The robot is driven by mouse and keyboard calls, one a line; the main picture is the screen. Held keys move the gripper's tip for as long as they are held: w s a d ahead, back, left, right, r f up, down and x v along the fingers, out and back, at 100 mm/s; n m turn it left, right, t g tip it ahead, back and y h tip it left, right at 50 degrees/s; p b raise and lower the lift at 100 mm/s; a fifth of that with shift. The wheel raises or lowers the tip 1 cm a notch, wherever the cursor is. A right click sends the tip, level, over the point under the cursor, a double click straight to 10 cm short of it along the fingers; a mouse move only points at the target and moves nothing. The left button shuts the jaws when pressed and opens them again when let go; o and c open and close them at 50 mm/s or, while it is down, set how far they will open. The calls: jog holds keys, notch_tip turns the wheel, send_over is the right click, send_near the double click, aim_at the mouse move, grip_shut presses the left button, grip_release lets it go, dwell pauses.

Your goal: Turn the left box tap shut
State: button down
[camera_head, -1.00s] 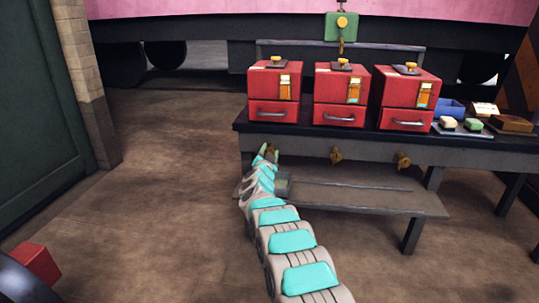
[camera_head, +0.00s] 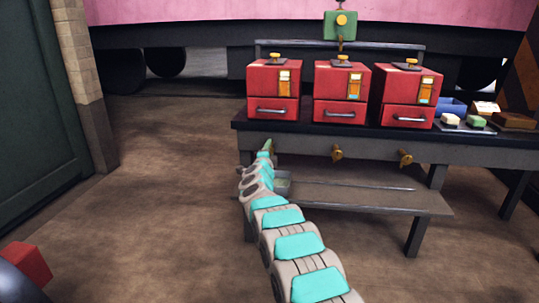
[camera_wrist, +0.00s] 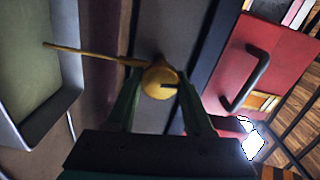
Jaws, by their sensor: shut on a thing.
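The left box tap is brass. In the wrist view its round body (camera_wrist: 160,80) sits between my green fingers, and a thin brass rod runs from it toward the tray at left. My gripper (camera_wrist: 159,88) is shut on this tap, one finger on each side. In the head view my gripper (camera_head: 267,147) is at the bench's front edge below the left red box (camera_head: 273,90), and it hides most of the tap. The middle tap (camera_head: 337,153) and right tap (camera_head: 404,158) stick out from the same edge.
A middle red box (camera_head: 341,95) and right red box (camera_head: 409,97) stand on the dark bench (camera_head: 470,150). A small tray (camera_head: 283,181) sits on the lower shelf (camera_head: 370,199), close beneath my gripper. Open floor (camera_head: 170,200) lies to the left.

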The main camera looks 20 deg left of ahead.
jog(key=shift+f+m+b, duration=0.2)
jog(key=shift+m+b, duration=0.15)
jog(key=shift+m, duration=0.25)
jog(key=shift+c, duration=1.6)
grip_release()
jog(key=shift+r, duration=0.1)
jog(key=shift+s, duration=0.1)
jog(key=b+v, duration=0.2)
jog(key=v, duration=0.5)
jog(key=shift+s, duration=0.25)
